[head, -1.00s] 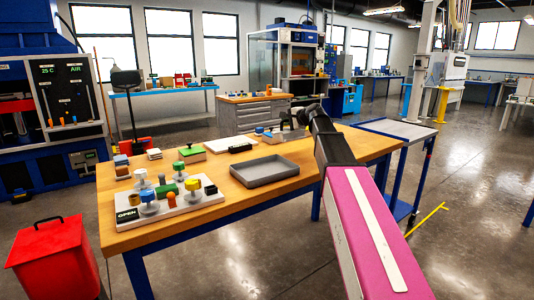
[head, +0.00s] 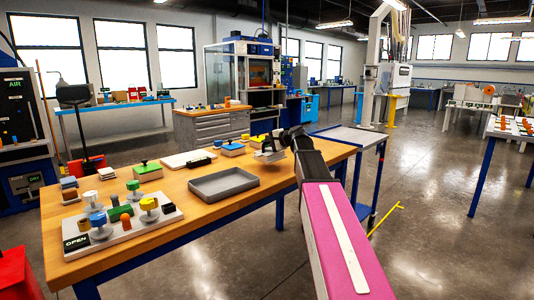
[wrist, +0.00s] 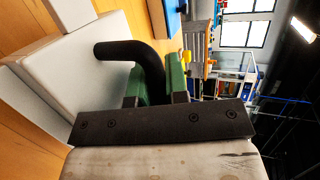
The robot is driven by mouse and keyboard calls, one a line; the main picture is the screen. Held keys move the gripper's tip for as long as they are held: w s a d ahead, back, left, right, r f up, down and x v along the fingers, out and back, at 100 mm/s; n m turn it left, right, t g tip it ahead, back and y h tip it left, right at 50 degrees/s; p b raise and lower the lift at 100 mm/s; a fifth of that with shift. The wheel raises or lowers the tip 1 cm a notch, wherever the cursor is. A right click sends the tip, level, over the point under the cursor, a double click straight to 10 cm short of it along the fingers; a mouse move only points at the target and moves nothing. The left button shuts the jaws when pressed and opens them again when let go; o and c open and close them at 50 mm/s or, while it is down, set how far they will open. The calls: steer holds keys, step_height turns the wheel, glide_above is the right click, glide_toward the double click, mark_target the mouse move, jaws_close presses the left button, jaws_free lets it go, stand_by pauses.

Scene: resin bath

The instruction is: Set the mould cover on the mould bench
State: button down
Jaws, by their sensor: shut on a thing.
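My gripper (wrist: 155,88) is shut on a black curved handle (wrist: 128,52). The handle joins a pale grey-white block (wrist: 35,75), which looks like the mould cover. In the head view the pale piece (head: 268,156) shows just left of my gripper (head: 283,143), over the far right part of the wooden bench. My arm hides some of it. I cannot tell whether it touches the bench top. No bench is clearly marked as the mould bench; a table with orange and white pieces (head: 489,146) stands at the far right.
The wooden bench (head: 265,200) holds a grey tray (head: 223,184), a white board with knobbed pieces and an OPEN sign (head: 76,241), and small blocks. A blue-framed cart (head: 352,136) stands behind my arm. Open floor (head: 430,230) lies to the right.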

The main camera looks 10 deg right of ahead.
mark_target(271, 151)
steer(key=shift+d+f, duration=0.15)
steer(key=shift+f, duration=1.85)
steer(key=c, duration=1.1)
jaws_free()
steer(key=shift+f, duration=0.15)
steer(key=v, duration=1.2)
